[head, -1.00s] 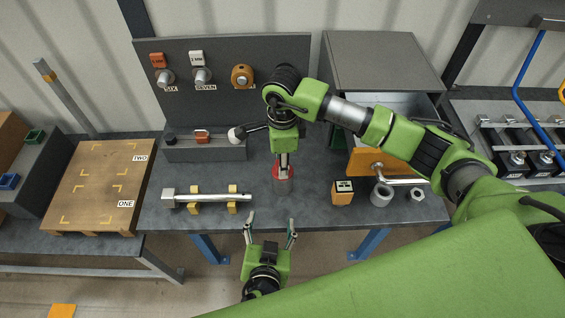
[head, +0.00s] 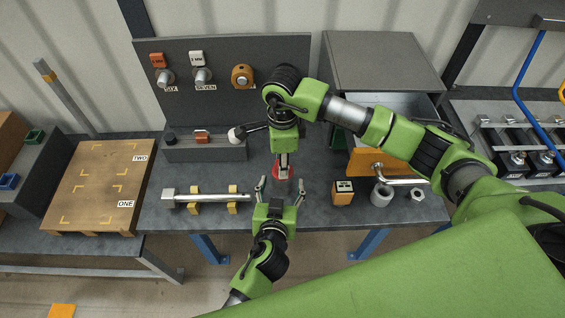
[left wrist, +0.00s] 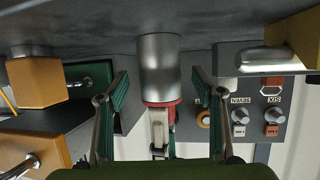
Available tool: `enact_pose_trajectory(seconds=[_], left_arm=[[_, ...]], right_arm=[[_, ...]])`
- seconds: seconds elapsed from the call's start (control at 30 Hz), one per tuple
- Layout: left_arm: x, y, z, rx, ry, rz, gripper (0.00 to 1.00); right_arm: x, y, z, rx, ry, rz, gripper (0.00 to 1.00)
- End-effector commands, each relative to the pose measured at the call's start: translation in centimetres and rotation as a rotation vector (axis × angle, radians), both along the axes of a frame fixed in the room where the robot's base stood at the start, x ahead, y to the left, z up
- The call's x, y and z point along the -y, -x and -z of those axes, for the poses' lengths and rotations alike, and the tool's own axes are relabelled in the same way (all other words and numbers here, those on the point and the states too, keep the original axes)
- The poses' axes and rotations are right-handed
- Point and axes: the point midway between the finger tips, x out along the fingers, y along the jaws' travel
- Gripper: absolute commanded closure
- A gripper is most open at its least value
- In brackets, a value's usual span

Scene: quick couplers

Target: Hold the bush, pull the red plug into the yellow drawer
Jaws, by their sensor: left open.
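The bush (left wrist: 160,65) is a grey metal cylinder standing upright on the bench, largest in the left wrist view, which is upside down. The red plug (head: 281,173) sits at its top and shows as a red rim in the left wrist view (left wrist: 160,103). My left gripper (head: 281,186) is open, one finger on each side of the bush with a gap to both. My right gripper (head: 284,160) comes down from above, its fingers close together on the plug. The yellow drawer (head: 364,162) is pulled out of the grey cabinet, right of the bush.
An orange block (head: 343,192), a grey ring (head: 381,195) and a nut (head: 416,194) stand before the drawer. A metal bar (head: 205,197) lies on yellow supports to the left. A panel with couplers (head: 200,76) stands behind. A wooden board (head: 100,185) is far left.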

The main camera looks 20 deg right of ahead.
Motion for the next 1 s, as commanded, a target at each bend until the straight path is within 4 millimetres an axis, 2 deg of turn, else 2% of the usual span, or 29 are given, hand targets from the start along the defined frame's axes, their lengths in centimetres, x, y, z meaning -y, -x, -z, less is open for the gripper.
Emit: enact_pose_trajectory(seconds=[0.23,0.63,0.67,0.87,1.0], left_arm=[[0.9,-2.1,0.9,0.001,-0.001,-0.001,0.39],[1.1,-2.5,1.1,0.0,0.001,0.0,0.39],[1.1,-2.5,1.1,0.0,0.001,0.0,0.44],[1.1,-2.5,1.1,0.0,0.0,0.0,0.96],[1.1,-2.5,1.2,-0.001,0.0,0.0,0.96]], right_arm=[[0.0,-0.1,-0.1,0.002,-0.001,0.0,0.96],[0.0,-0.1,0.0,0.002,-0.001,0.0,0.96],[0.0,-0.1,0.0,0.002,-0.001,0.0,0.96],[0.0,0.0,0.0,0.001,-0.001,0.0,0.96],[0.0,0.0,0.0,0.001,-0.001,0.0,0.96]])
